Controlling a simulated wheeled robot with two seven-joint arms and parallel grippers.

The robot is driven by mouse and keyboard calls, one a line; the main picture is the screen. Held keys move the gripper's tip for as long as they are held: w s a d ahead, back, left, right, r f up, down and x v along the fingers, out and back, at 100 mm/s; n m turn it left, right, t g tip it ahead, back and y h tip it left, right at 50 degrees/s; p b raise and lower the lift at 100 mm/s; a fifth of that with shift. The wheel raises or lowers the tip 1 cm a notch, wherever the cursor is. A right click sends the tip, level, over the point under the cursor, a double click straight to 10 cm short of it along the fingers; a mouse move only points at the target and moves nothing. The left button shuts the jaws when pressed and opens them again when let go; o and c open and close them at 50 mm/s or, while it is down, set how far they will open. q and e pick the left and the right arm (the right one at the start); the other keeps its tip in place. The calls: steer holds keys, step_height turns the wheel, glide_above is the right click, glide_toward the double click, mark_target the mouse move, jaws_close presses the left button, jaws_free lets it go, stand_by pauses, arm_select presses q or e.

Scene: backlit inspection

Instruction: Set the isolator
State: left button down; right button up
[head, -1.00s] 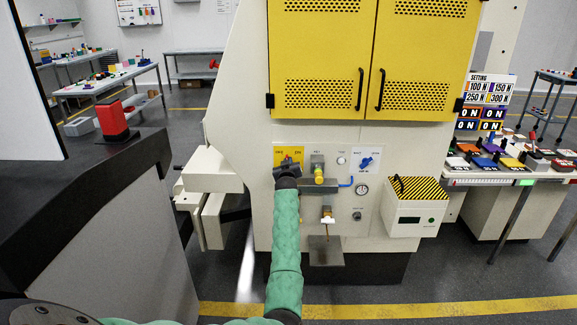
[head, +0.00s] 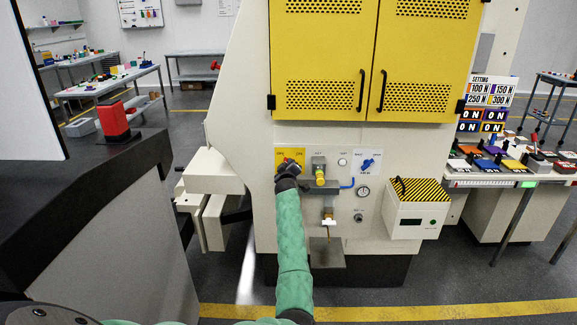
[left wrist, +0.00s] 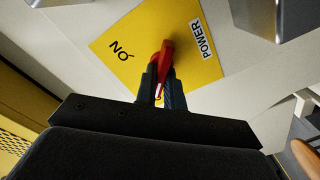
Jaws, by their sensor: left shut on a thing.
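The isolator is a red handle (left wrist: 164,58) on a yellow plate (left wrist: 188,20), which carries the words ON and POWER in the left wrist view. In the head view the yellow plate (head: 300,164) sits on the cream machine front, below the yellow doors. My left gripper (left wrist: 160,85) is shut on the red handle, with one dark finger on each side of it. In the head view my left gripper (head: 288,167) covers most of the handle, so its exact angle is hard to tell there. My right gripper is not in view.
Just right of the plate are a yellow-ended valve (head: 320,176), a blue lever (head: 347,183), a gauge (head: 362,191) and a blue selector (head: 368,163). A striped box (head: 418,200) juts out further right. A dark counter (head: 110,175) stands at left.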

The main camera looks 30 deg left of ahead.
arm_select(q)
steer(key=c, duration=1.6)
jaws_free()
steer(key=shift+o, duration=0.5)
steer(key=shift+s, duration=0.1)
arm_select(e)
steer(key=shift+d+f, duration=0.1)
